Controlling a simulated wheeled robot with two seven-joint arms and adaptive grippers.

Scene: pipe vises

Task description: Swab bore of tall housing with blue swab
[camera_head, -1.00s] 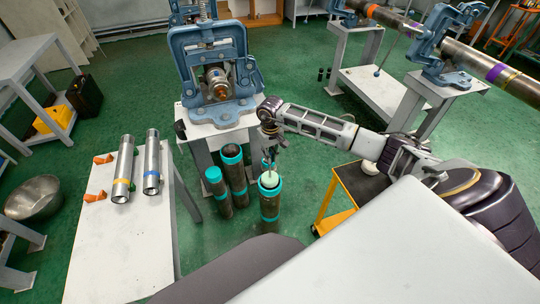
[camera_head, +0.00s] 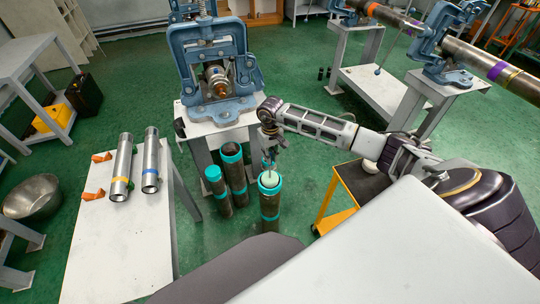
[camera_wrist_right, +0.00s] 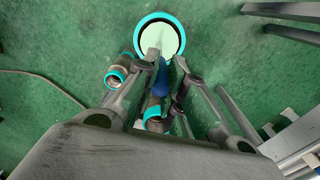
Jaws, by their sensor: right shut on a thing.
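A dark tall housing (camera_head: 270,208) with teal bands stands upright on the floor, in front of two similar tubes. My right gripper (camera_head: 269,160) is just above its open top, pointing down. In the right wrist view, my right gripper (camera_wrist_right: 162,82) is shut on the blue swab (camera_wrist_right: 163,76), whose blue handle shows between the fingers. A pale shape reaches from the handle towards the housing's teal-rimmed mouth (camera_wrist_right: 181,24). I cannot tell how deep the swab's tip is. My left gripper is out of view.
Two teal-capped tubes (camera_head: 218,192) stand close behind and left of the housing. A white table (camera_head: 125,250) at left holds two metal pipes (camera_head: 121,168) and orange pieces. A blue vise (camera_head: 215,70) on a white stand is behind. A yellow-framed cart (camera_head: 335,220) is at right.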

